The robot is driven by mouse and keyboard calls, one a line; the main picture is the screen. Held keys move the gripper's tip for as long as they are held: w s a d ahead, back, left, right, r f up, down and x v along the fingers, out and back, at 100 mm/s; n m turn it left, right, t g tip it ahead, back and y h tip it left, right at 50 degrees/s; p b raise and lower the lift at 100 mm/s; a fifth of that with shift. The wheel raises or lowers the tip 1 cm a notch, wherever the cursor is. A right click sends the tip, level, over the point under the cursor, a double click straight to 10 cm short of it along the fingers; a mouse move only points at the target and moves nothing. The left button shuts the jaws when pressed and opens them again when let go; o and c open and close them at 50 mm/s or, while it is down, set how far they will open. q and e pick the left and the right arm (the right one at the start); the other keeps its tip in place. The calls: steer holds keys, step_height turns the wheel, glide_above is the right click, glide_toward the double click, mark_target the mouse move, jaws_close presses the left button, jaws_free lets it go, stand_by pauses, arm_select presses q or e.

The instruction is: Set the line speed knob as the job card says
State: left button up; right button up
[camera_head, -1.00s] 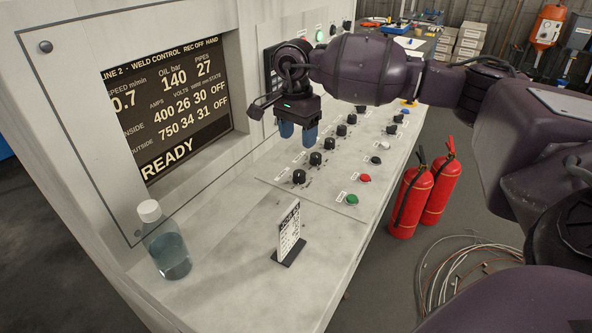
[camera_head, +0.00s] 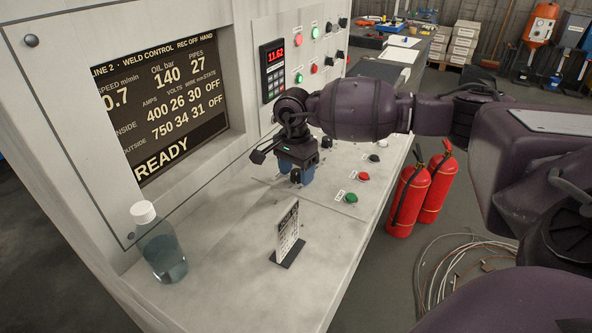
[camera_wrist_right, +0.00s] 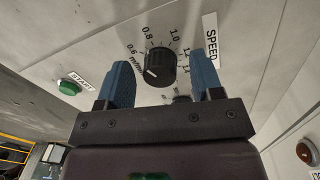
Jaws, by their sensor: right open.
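The black line speed knob (camera_wrist_right: 159,62), beside a SPEED label, shows in the right wrist view with a scale from 0.6 to 1.4 m/min. Its white mark points toward the low end of the scale. My right gripper (camera_wrist_right: 160,68) is open, with its blue fingers on either side of the knob; contact cannot be told. In the head view the right gripper (camera_head: 296,176) is low over the console and largely hides the knob. The job card (camera_head: 288,236) stands upright on the console; its small print is unreadable. The screen (camera_head: 165,105) shows speed 0.7 m/min and READY.
A green START button (camera_wrist_right: 68,87) is near the knob, and a red button (camera_head: 363,177) is farther along. A capped bottle (camera_head: 161,247) stands at the left. A keypad (camera_head: 272,72) is behind the arm. The console front around the card is clear.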

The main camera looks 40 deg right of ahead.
steer(key=c, duration=0.9)
